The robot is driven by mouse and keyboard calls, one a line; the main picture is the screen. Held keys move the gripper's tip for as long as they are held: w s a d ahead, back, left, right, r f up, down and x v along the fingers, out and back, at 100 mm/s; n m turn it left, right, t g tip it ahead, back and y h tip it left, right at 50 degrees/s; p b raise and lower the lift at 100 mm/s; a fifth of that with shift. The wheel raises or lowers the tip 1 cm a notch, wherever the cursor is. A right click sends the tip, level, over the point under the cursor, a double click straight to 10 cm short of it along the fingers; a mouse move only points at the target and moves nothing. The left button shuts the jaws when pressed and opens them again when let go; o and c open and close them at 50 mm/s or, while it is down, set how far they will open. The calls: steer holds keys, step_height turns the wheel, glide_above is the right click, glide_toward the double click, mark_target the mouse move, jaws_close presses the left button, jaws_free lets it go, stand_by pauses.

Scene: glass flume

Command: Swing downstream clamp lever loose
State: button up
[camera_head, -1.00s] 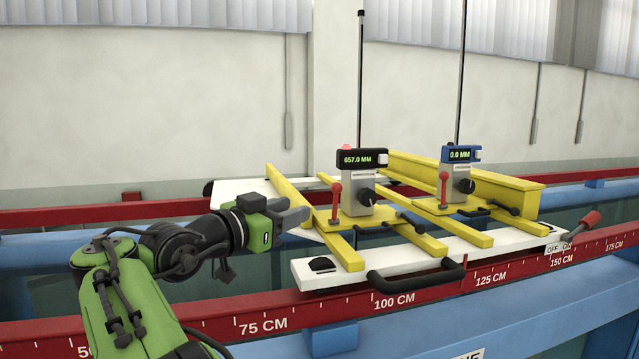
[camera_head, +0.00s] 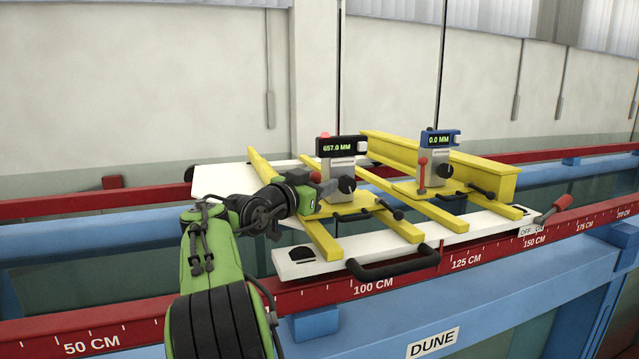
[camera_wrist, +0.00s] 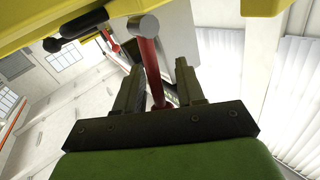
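A red clamp lever (camera_head: 315,177) stands beside the left gauge (camera_head: 342,146), which reads 657.0 MM; my gripper mostly hides it in the head view. In the wrist view this red lever (camera_wrist: 150,70), with a grey pivot end, runs between the two fingers of my gripper (camera_wrist: 157,88). The fingers are open, with gaps on both sides, and the lever is nearer the left finger. My gripper (camera_head: 324,190) is at the left gauge's base. A second red lever (camera_head: 422,172) stands upright at the right gauge (camera_head: 440,140), reading 0.0 MM. I cannot tell which is downstream.
Yellow rails (camera_head: 322,240) and a white carriage plate (camera_head: 290,258) with a black handle (camera_head: 392,268) lie around the gripper. A black-knobbed lever (camera_head: 390,208) sticks out close by. A red-gripped handle (camera_head: 553,208) is at the far right. A red scale rail runs in front.

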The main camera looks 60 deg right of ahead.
steer(key=shift+d, duration=0.1)
jaws_close()
steer(key=shift+s+r+b, duration=0.1)
steer(key=shift+r+b, duration=0.05)
steer(key=shift+b, duration=0.2)
steer(key=shift+m+b, duration=0.3)
steer(key=shift+b, duration=0.15)
steer(key=m+h+b, duration=0.1)
steer(key=b, duration=0.2)
steer(key=s+a+m+g+h+b, duration=0.1)
steer(key=m+b, duration=0.1)
steer(key=b, duration=0.2)
steer(key=s+a+f+m+h+b, duration=0.1)
steer(key=m+b, duration=0.1)
steer(key=b, duration=0.1)
steer(key=shift+g, duration=0.4)
steer(key=shift+r, duration=0.15)
